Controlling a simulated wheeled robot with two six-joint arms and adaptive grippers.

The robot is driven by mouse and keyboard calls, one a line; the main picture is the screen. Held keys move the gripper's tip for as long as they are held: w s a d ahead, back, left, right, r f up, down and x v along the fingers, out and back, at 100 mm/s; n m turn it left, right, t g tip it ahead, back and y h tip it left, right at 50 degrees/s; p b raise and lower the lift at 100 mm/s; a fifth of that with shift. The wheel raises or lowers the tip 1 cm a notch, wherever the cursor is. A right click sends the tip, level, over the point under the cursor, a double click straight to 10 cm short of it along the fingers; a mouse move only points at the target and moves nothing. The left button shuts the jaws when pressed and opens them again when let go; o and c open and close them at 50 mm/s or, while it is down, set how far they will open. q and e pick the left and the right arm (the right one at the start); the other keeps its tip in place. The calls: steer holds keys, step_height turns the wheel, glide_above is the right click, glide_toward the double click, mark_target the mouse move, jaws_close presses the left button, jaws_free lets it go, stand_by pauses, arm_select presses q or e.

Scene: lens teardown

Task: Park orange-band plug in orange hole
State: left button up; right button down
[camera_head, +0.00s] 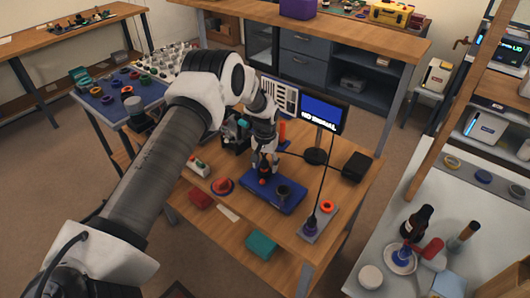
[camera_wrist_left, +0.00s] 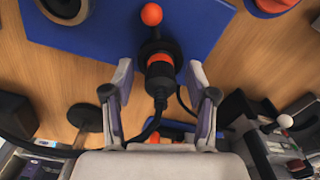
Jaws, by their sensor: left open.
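The orange-band plug (camera_wrist_left: 160,68) is black with an orange band and a black cable. In the left wrist view it is between the fingers of my open left gripper (camera_wrist_left: 161,84), with a gap on both sides. My left gripper also shows in the head view (camera_head: 264,162), pointing down over the blue tray (camera_head: 289,206). The plug is hard to make out there. My right gripper is not in view.
A red ball (camera_wrist_left: 152,14) is just beyond the plug, and a dark cup (camera_head: 283,192) stands on the blue tray. A red round part (camera_head: 222,186), a teal box (camera_head: 261,244) and a monitor (camera_head: 322,113) stand around.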

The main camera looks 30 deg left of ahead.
arm_select(q)
steer(key=shift+w+f, duration=0.2)
steer(key=shift+s+r, duration=0.35)
steer(key=shift+s, duration=0.05)
steer(key=shift+c, duration=0.3)
steer(key=shift+s+r, duration=0.1)
steer(key=c, duration=0.6)
jaws_close()
steer(key=shift+c, duration=0.3)
jaws_free()
jaws_close()
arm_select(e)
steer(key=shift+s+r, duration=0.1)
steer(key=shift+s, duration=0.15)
arm_select(q)
steer(key=shift+w+r, duration=0.2)
steer(key=shift+w, duration=0.1)
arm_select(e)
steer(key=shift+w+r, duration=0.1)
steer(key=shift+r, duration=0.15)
arm_select(q)
steer(key=shift+r+p, duration=0.45)
steer(key=shift+p, duration=0.1)
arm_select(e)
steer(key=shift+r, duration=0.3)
